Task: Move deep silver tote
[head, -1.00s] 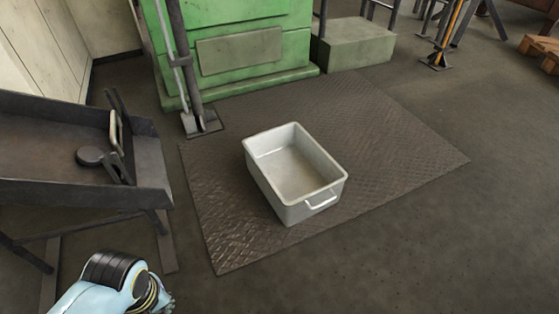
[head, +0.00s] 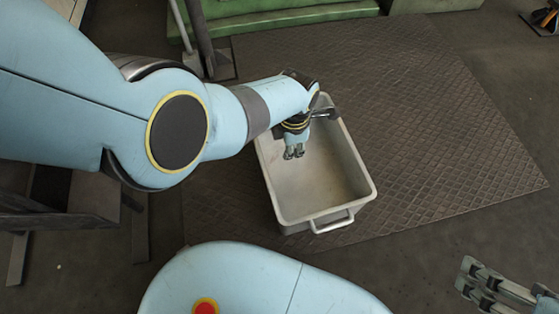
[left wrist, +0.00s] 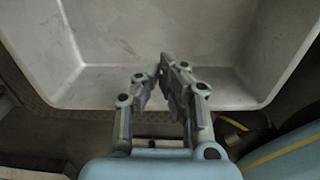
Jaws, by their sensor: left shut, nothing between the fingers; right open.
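The deep silver tote (head: 330,187) is an open, empty pale metal bin with rounded corners. It stands upright on the floor plate, with a bar handle (head: 332,222) on its near end. Its far end is partly hidden by my left arm. My left gripper (head: 294,153) is shut and empty, over the left part of the tote's opening. In the left wrist view its fingertips (left wrist: 163,66) come together in front of the tote's pale inside (left wrist: 130,32). I cannot tell whether they touch it. My right gripper (head: 466,276) is open and empty at the lower right, apart from the tote.
The tote stands on a dark tread plate (head: 430,120) with bare room to its right. A green machine (head: 270,22) is behind. A dark metal stand (head: 75,205) is at the left, partly behind my left arm.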

